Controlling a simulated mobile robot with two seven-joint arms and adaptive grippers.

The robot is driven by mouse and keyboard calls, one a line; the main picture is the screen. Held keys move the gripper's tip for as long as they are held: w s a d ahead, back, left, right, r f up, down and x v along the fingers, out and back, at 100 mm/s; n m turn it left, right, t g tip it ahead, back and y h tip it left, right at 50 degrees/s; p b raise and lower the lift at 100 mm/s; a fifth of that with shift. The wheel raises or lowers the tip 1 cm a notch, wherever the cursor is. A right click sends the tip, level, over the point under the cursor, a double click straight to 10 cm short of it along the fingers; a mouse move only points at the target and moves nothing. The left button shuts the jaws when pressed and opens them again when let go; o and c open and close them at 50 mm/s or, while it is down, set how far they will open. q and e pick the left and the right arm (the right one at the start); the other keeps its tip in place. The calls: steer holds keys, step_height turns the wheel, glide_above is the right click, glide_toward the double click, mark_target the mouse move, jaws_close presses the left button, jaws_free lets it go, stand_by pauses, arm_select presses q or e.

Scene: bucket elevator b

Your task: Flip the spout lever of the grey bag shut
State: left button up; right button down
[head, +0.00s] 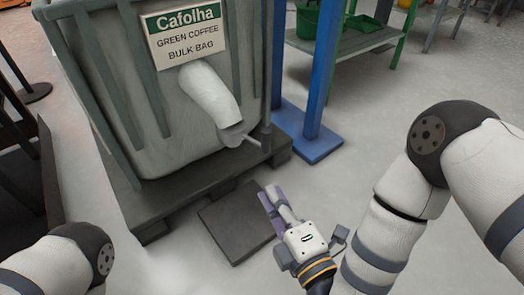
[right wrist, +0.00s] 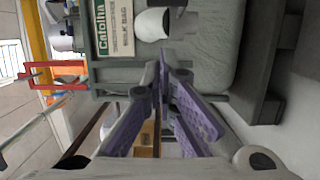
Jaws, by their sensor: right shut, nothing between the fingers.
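The grey bag (head: 165,100) stands in a grey-green frame at the upper left of the head view, under a sign reading "Cafolha Green Coffee Bulk Bag". Its pale spout (head: 208,92) slopes down to a grey end fitting (head: 234,134). A thin light lever (head: 252,141) sticks out to the right from that fitting. My right gripper (head: 274,196) is shut and empty, below and right of the lever and apart from it. In the right wrist view the spout (right wrist: 152,24) shows beyond the purple-padded fingers (right wrist: 164,62); I cannot make out the lever there. My left gripper is out of view.
The bag's frame rests on a dark pallet (head: 150,226). A dark flat plate (head: 240,222) lies on the floor before it. A blue post (head: 319,75) with a foot stands right of the bag, and a green-legged table (head: 350,43) behind. Open floor lies at the right.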

mark_target(266, 150)
arm_select(q)
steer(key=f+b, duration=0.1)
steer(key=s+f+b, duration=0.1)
steer(key=b, duration=0.1)
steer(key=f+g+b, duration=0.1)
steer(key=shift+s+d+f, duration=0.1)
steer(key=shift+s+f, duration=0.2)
arm_select(e)
steer(key=w+d+x, duration=0.1)
steer(key=d+x, duration=0.1)
steer(key=x, duration=1)
steer(key=shift+d, duration=0.35)
steer(key=shift+w, duration=0.1)
steer(key=shift+w+d+r+y, duration=0.15)
steer(key=shift+d+y, duration=0.15)
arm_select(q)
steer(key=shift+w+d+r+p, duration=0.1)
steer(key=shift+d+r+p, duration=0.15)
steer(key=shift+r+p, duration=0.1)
arm_select(e)
steer(key=shift+w+d+n+g+y, duration=0.1)
steer(key=shift+d+n+g+y, duration=0.05)
steer(key=shift+n+g+y, duration=0.2)
